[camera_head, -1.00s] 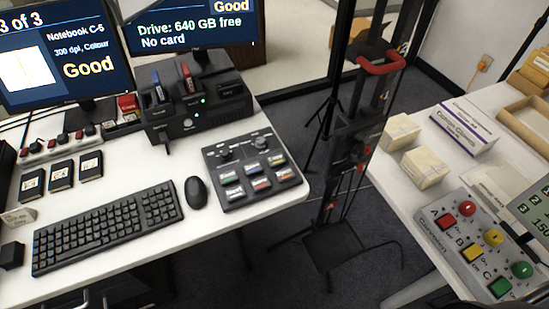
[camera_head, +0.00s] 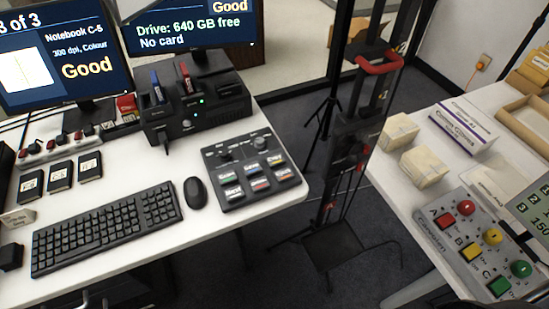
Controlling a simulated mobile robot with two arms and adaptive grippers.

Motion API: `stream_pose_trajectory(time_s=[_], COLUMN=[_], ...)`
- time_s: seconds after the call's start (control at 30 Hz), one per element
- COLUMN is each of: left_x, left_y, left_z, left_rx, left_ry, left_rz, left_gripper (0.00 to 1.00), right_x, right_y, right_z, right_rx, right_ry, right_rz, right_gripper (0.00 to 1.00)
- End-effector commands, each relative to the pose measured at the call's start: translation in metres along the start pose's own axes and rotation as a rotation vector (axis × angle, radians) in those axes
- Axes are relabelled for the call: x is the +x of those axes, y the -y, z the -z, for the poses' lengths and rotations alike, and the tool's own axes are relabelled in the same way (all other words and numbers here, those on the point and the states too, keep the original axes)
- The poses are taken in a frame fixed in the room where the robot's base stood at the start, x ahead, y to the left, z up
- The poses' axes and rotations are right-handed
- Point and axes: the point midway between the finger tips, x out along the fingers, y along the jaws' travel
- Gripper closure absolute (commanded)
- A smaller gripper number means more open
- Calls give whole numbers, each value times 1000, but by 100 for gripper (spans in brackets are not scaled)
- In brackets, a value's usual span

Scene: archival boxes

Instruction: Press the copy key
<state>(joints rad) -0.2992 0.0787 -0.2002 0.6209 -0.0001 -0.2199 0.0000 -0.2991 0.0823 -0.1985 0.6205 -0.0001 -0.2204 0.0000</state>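A dark control pad (camera_head: 244,201) lies on the left white desk, right of the mouse. It has two knobs at the back and two rows of keys with coloured edges and small labels. The back right key, with a yellow edge, appears to read Copy (camera_head: 276,161), though the label is small and blurred. Nothing touches the pad or covers its keys. Neither of my grippers is in view.
A keyboard (camera_head: 106,227) and a mouse (camera_head: 195,192) lie left of the pad. A black dock (camera_head: 190,108) holding cards stands behind it, below two monitors. A black stand (camera_head: 345,150) rises between the desk and the right table, which carries boxes and a button panel (camera_head: 470,240).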

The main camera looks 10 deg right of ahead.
Motion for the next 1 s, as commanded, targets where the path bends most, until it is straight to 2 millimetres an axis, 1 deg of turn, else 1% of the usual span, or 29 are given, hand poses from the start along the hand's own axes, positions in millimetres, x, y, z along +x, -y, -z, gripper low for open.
stream_pose_trajectory(time_s=[0.03, 0.07, 0.5, 1.0], left_x=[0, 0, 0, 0], left_y=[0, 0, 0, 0], left_z=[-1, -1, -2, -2], left_rx=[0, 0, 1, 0], left_ry=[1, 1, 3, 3], left_rz=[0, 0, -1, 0], left_gripper=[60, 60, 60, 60], right_x=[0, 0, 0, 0], right_y=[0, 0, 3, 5], right_z=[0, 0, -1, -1], right_rx=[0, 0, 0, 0], right_ry=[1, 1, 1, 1], right_rz=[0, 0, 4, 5], right_gripper=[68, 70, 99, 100])
